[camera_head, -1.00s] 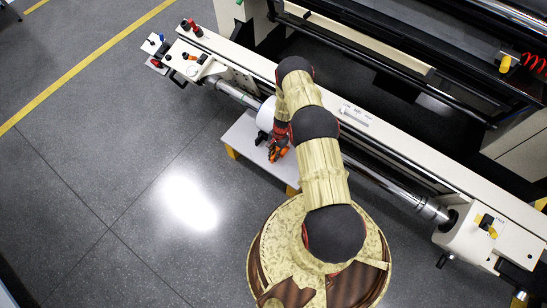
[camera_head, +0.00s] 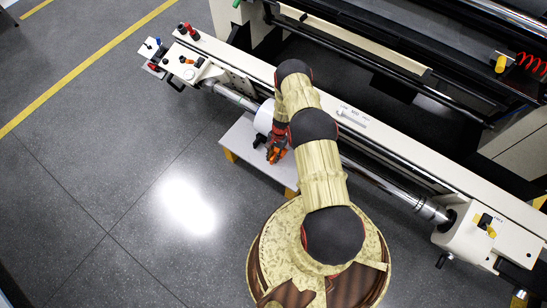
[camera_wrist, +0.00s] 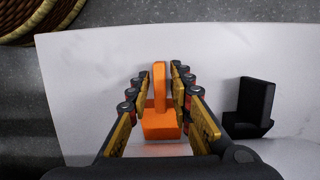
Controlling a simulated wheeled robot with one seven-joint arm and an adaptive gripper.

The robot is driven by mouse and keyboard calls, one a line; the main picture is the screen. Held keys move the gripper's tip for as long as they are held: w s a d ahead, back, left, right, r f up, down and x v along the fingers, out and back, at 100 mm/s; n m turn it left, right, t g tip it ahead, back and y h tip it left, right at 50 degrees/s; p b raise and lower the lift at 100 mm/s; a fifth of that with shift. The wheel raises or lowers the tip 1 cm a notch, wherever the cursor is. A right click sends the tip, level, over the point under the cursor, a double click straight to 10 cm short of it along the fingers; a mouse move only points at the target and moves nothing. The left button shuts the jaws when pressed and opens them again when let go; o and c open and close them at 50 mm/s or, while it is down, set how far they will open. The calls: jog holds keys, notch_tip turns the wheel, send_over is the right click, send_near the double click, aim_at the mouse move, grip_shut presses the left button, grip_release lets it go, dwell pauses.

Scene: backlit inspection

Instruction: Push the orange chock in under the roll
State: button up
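The orange chock (camera_wrist: 161,122), a block with an upright bar, stands on a pale table top in the wrist view. My gripper (camera_wrist: 159,72) has its fingers on both sides of the chock, with narrow pale gaps showing beside the bar, so it looks open. In the head view my gripper (camera_head: 276,152) is low over the table, and the chock there is hard to tell from the fingers. The white roll (camera_head: 263,118) is on the long shaft just beyond my gripper, partly hidden by my arm. Contact between chock and roll cannot be seen.
A black chock (camera_wrist: 250,108) stands right of the orange one in the wrist view. The pale table (camera_head: 237,139) has yellow legs. The machine's cream beam (camera_head: 395,143) runs diagonally behind the shaft (camera_head: 385,184). Open grey floor lies to the left.

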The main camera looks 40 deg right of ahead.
jog(key=shift+o, duration=1)
jog(key=v, duration=1.2)
